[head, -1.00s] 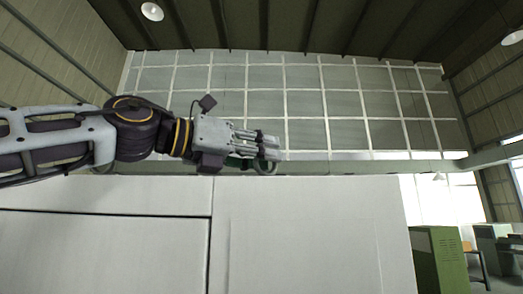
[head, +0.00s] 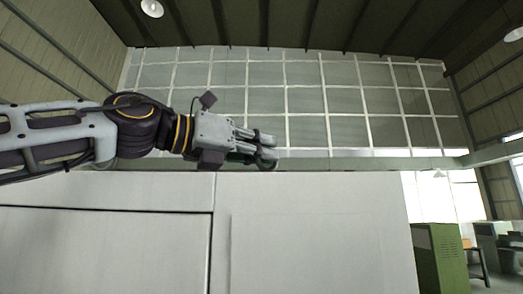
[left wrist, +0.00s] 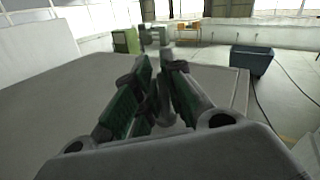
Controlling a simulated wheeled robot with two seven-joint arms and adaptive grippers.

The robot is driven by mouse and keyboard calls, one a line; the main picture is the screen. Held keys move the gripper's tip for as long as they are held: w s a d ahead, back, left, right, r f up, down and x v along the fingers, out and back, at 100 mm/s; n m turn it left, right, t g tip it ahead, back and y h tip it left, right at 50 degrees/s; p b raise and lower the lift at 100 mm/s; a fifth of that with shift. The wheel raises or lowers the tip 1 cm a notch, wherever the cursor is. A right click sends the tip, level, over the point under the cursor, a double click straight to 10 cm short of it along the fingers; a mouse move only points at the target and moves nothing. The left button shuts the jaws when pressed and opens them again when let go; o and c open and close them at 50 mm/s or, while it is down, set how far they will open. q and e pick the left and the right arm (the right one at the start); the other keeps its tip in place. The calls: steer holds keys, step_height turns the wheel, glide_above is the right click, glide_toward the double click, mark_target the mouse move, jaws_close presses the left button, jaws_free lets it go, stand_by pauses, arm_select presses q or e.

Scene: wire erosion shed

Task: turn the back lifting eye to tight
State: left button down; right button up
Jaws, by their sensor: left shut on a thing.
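My left gripper (head: 268,150) is over the top edge of a large white machine housing (head: 310,235), reaching in from the left. In the left wrist view its two green-padded fingers (left wrist: 156,82) are closed on a grey ring-like part, the lifting eye (left wrist: 164,104), on the machine's flat top. The fingers hide much of the eye, so I cannot tell how far it is screwed in. My right gripper is in neither view.
The grey machine top (left wrist: 75,90) is clear around the gripper. A blue bin (left wrist: 252,60) stands on the floor beyond its edge. A green cabinet (head: 440,257) stands at the right in the head view.

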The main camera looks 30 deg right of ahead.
arm_select(q)
steer(key=shift+s, duration=0.1)
stand_by(0.7)
steer(key=c, duration=1.5)
jaws_free()
steer(key=shift+s, duration=0.1)
steer(key=shift+c, duration=0.2)
steer(key=shift+a, duration=0.1)
steer(key=shift+a, duration=5.9)
